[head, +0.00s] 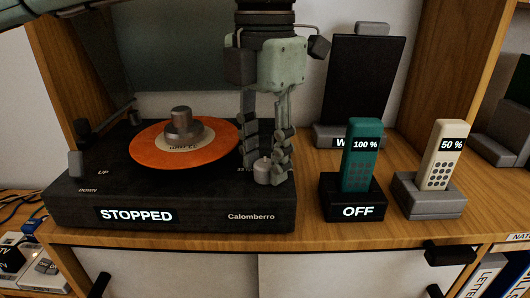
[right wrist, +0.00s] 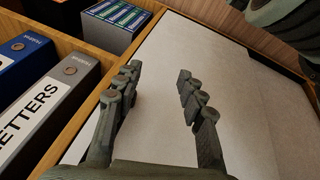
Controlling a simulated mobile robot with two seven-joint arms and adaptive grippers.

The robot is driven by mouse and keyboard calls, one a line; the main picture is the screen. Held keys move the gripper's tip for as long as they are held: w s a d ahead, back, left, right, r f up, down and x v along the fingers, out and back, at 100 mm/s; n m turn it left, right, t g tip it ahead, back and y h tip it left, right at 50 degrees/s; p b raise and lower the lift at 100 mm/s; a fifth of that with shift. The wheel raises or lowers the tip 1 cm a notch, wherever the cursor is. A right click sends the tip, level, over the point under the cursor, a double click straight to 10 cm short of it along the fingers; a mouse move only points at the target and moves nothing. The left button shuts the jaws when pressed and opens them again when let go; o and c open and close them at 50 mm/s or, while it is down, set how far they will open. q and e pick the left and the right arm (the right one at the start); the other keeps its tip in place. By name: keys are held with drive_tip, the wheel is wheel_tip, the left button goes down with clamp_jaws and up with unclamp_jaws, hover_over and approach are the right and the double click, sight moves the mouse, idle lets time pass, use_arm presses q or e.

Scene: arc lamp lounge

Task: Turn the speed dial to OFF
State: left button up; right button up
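A black record player (head: 180,200) stands on the wooden shelf with an orange record (head: 158,157) on its platter. A display on its front reads "STOPPED". The speed dial (head: 262,170), a small light grey knob, is at the right front corner of its top. My left gripper (head: 267,165) comes down over the dial from above, with its fingers apart on either side of it. I cannot tell whether the fingers touch the dial. The dial's markings are mostly hidden. My right gripper (right wrist: 165,105) shows in the right wrist view, open and empty, in front of a pale panel.
A teal handset (head: 362,160) showing "100 %" sits in a black base reading "OFF", right of the record player. A cream handset (head: 443,155) showing "50 %" stands in a grey base. Binders (right wrist: 38,100) are beside my right gripper.

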sight(265, 163)
use_arm(q)
drive_tip(key=shift+o, duration=0.8)
wheel_tip(265, 163, up, 12)
